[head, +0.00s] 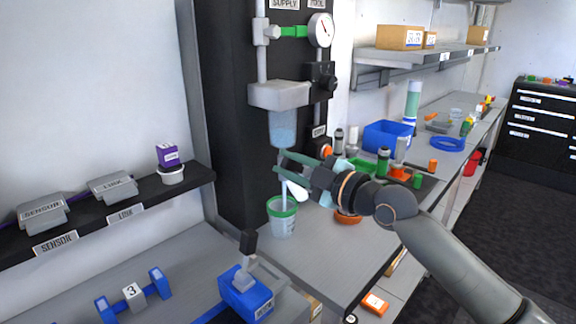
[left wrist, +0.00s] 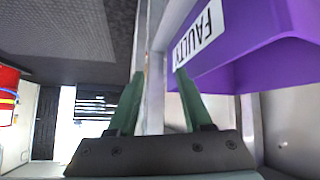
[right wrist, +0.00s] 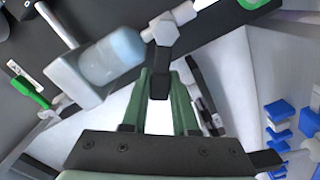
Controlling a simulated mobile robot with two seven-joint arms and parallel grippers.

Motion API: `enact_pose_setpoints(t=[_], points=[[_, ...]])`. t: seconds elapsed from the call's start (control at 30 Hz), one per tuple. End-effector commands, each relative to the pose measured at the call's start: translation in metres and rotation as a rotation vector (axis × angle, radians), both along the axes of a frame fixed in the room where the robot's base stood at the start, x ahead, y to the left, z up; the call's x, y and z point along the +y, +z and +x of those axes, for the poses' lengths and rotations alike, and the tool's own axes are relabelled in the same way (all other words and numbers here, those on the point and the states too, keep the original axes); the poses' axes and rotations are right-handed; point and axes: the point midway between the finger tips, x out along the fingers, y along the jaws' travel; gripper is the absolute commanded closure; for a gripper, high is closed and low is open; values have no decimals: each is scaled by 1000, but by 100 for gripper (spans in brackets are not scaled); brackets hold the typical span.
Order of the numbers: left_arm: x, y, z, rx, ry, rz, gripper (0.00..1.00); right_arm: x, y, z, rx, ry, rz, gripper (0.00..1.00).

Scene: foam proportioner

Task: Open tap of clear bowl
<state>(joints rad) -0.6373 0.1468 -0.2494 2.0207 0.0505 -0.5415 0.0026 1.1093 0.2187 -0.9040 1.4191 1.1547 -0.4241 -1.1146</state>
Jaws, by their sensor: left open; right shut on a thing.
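The clear bowl (head: 284,128) hangs below a grey filter head (head: 279,94) on the dark column. The right wrist view shows the bowl (right wrist: 118,52) with a white fitting at its lower end and a dark tap handle (right wrist: 160,84) there. My right gripper (head: 279,161) is just under the bowl, shut on the tap handle; the handle sits between its green fingers (right wrist: 158,90) in the right wrist view. My left gripper (left wrist: 155,85) is open, seen only in the left wrist view, with a grey post behind its fingers.
A cup with a green rim (head: 283,216) stands on the bench below the bowl. A gauge (head: 321,30) and a green lever (head: 293,32) are above. A purple bin labelled FAULTY (left wrist: 245,50) is close to my left gripper.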

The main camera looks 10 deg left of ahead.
Motion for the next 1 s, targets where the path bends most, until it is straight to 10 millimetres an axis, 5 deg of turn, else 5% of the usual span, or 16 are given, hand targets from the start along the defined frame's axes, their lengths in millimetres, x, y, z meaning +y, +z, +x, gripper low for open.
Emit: enact_pose_setpoints(t=[0.43,0.47,0.7,1.0], points=[[-2,2,1,-4,1,-5,50,-1,0,1,12,-1,8,100],[-2,2,1,-5,1,-5,50,-1,0,1,12,-1,8,72],[-2,5,3,-10,2,-7,50,0,0,1,11,0,7,45],[-2,5,3,-11,2,-7,50,-1,0,0,11,0,7,43]])
